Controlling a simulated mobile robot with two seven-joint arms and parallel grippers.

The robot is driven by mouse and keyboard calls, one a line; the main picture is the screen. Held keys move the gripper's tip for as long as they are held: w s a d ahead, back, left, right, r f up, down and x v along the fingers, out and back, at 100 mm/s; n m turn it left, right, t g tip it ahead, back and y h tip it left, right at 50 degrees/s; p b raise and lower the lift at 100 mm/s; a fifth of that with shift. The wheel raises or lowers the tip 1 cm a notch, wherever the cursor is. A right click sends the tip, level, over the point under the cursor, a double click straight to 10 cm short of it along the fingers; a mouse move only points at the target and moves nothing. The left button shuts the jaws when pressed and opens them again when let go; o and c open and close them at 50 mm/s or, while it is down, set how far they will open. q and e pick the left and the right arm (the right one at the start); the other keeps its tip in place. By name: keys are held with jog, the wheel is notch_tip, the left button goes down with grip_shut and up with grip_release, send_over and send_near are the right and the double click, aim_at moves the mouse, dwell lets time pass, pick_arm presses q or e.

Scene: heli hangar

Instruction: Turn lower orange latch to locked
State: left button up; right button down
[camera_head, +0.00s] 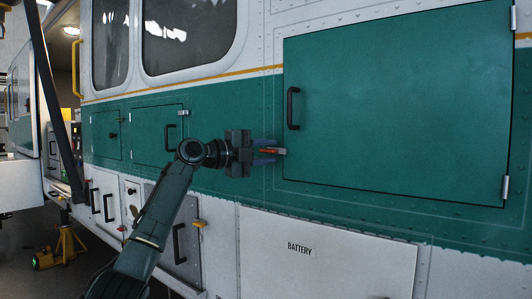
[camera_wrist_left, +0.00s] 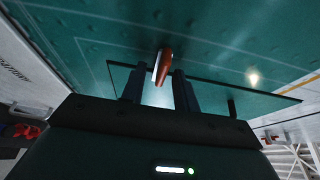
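An orange-red latch (camera_head: 270,151) sits at the left edge of the large green door (camera_head: 400,105), below the door's black handle (camera_head: 293,108). My left gripper (camera_head: 266,150) reaches it from the left, with its fingers above and below it. In the left wrist view, the latch (camera_wrist_left: 161,66) stands between the two fingertips of the gripper (camera_wrist_left: 158,82). The fingers are apart, with a gap on at least one side; I cannot tell whether one touches the latch. The latch's base is partly hidden. My right gripper is not in view.
A white battery panel (camera_head: 325,255) lies below the green door. Another orange latch (camera_head: 198,223) is on a lower grey hatch with a black handle (camera_head: 179,243). Smaller green hatches are further left. A yellow jack stand (camera_head: 63,248) stands on the floor at left.

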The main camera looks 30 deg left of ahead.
pick_arm(q)
jog(key=shift+s, duration=0.1)
